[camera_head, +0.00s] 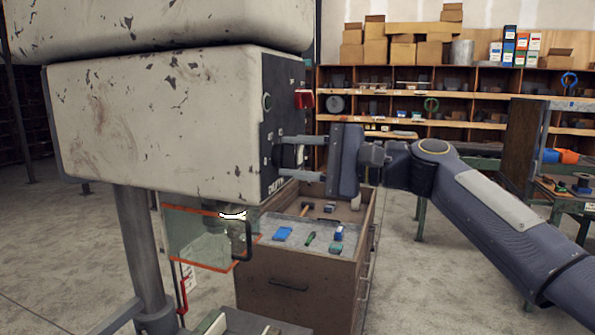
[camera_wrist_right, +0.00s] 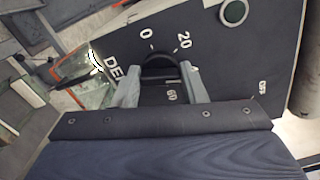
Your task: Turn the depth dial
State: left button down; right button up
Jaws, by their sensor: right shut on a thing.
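The depth dial (camera_head: 289,156) is a dark round knob on the black side panel of the pale, chipped machine head. The right wrist view shows the dial (camera_wrist_right: 160,62) with white marks "0" and "20" around it and part of a "DE" label. My right gripper (camera_head: 294,160) comes in from the right and faces the panel. In the right wrist view its two grey fingers (camera_wrist_right: 160,88) sit on either side of the dial, shut on it. The fingers hide part of the dial and scale. My left gripper is not in view.
A red switch (camera_head: 304,98) sticks out above the dial, and a round green button (camera_wrist_right: 234,12) is on the panel. A clear orange-edged guard (camera_head: 200,238) hangs below the head. A brown cabinet (camera_head: 290,285) with small tools stands below. Shelves (camera_head: 420,100) line the back.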

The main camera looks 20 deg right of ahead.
jog(key=n+b, duration=0.2)
jog(key=n, duration=0.1)
jog(key=n+b, duration=0.1)
jog(key=shift+f+n, duration=0.3)
jog(key=shift+n, duration=0.1)
jog(key=n+b, duration=0.2)
jog(key=n, duration=0.2)
jog(key=shift+r, duration=0.1)
jog(key=o, duration=1)
jog(key=shift+d, duration=0.1)
jog(key=b+v, duration=0.1)
jog(key=v, duration=0.6)
jog(key=shift+s+d, duration=0.25)
